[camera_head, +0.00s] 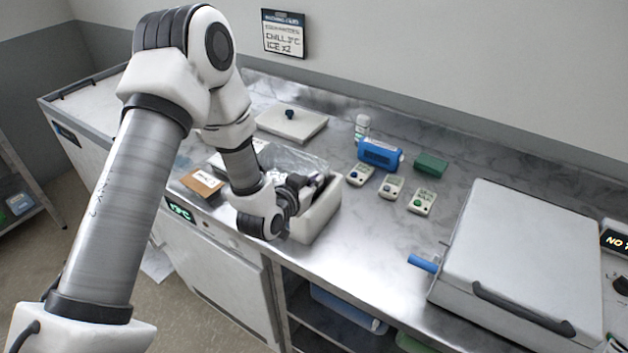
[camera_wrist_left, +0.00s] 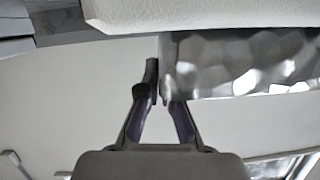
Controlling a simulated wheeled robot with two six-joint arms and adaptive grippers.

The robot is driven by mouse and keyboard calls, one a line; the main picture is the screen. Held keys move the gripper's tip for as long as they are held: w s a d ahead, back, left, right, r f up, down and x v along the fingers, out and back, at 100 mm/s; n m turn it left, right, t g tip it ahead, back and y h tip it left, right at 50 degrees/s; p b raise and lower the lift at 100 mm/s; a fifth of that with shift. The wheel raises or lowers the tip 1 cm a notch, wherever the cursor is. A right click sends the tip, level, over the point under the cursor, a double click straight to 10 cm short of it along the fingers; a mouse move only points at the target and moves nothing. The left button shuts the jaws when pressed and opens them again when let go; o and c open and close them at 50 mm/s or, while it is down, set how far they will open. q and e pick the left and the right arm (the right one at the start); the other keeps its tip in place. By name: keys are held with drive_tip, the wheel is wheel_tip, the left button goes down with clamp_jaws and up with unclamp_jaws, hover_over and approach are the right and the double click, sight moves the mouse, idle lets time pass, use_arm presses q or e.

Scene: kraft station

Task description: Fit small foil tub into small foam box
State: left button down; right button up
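The small foam box (camera_head: 325,208) is white and open-topped, near the front edge of the steel counter. My left gripper (camera_head: 314,182) points down at its opening. In the left wrist view, the shiny dimpled foil tub (camera_wrist_left: 245,68) fills the upper right. The left gripper's fingertips (camera_wrist_left: 161,92) are close together, one on each side of the tub's left edge, and look shut on it. A white foam-like edge (camera_wrist_left: 200,12) crosses the top of that view. In the head view the tub is mostly hidden by the gripper and box wall. The right gripper is out of view.
A crinkled grey-clear wrap (camera_head: 290,158) lies behind the gripper, and a brown packet (camera_head: 202,182) to its left. Several small timers, a blue pack (camera_head: 380,154) and a green block (camera_head: 431,165) stand right. A large lidded unit (camera_head: 530,255) fills the right. Mid-counter is clear.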

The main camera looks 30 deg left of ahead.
use_arm(q)
drive_tip(key=c, duration=0.8)
unclamp_jaws()
drive_tip(key=shift+c, duration=0.2)
drive_tip(key=shift+r+p, duration=3.25)
drive_tip(key=shift+r, duration=1.3)
drive_tip(key=shift+f, duration=0.1)
